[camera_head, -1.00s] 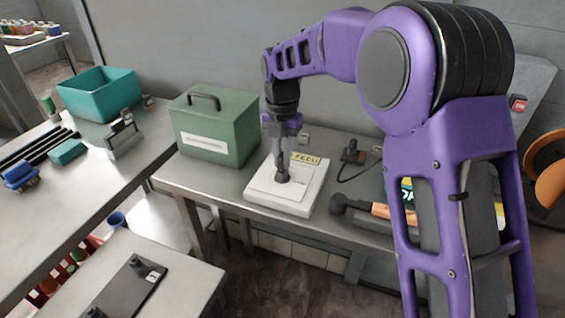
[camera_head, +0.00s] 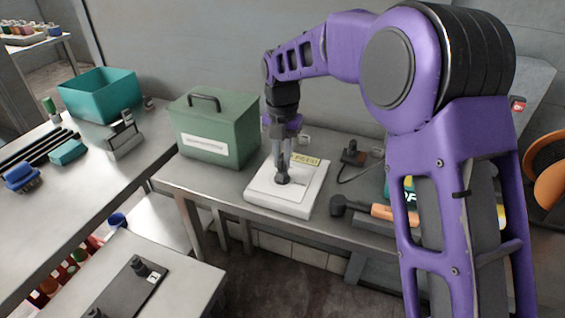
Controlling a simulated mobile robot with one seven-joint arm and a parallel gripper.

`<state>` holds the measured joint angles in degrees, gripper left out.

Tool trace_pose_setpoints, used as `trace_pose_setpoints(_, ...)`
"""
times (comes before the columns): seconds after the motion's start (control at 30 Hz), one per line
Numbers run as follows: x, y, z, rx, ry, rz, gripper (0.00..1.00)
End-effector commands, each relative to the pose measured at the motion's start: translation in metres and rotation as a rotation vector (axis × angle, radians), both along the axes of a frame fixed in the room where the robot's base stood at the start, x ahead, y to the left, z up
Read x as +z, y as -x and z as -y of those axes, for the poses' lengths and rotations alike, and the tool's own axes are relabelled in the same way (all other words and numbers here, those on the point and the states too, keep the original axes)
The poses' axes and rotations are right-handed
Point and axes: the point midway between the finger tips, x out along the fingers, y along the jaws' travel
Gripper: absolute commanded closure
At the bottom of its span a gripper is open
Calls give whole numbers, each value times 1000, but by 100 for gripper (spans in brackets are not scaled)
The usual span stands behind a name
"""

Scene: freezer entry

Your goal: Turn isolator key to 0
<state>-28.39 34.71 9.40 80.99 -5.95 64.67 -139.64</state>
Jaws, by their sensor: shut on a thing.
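The isolator is a white box (camera_head: 300,206) lying on the metal bench, with a raised panel and a yellow label (camera_head: 306,160) at its back edge. A small dark key or knob (camera_head: 282,180) sits on the panel. My gripper (camera_head: 282,172) points straight down over it and is shut on it. The fingers hide most of the key, so I cannot read its position or any 0 mark.
A green box with a handle (camera_head: 216,130) stands left of the isolator. A black device with a cable (camera_head: 353,154) lies behind right, and a black and orange tool (camera_head: 375,210) lies to the right. A teal bin (camera_head: 98,95) stands on the left table.

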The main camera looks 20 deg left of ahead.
Motion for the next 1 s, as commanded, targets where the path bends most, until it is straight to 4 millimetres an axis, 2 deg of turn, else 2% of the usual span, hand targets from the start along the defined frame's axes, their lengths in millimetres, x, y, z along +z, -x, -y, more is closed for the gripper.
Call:
trace_pose_setpoints(0.07, 2, 0, 0, 50, -1, -1, 100)
trace_pose_setpoints(0.1, 1, 0, 0, 66, 0, -1, 83)
trace_pose_setpoints(0.3, 0, 0, 0, 62, 0, 0, 50)
trace_pose_setpoints(0.5, -1, 0, 0, 61, 0, -1, 50)
trace_pose_setpoints(0.7, -1, 0, 0, 60, 0, -1, 14)
trace_pose_setpoints(1.0, 0, 0, 0, 60, 0, -1, 12)
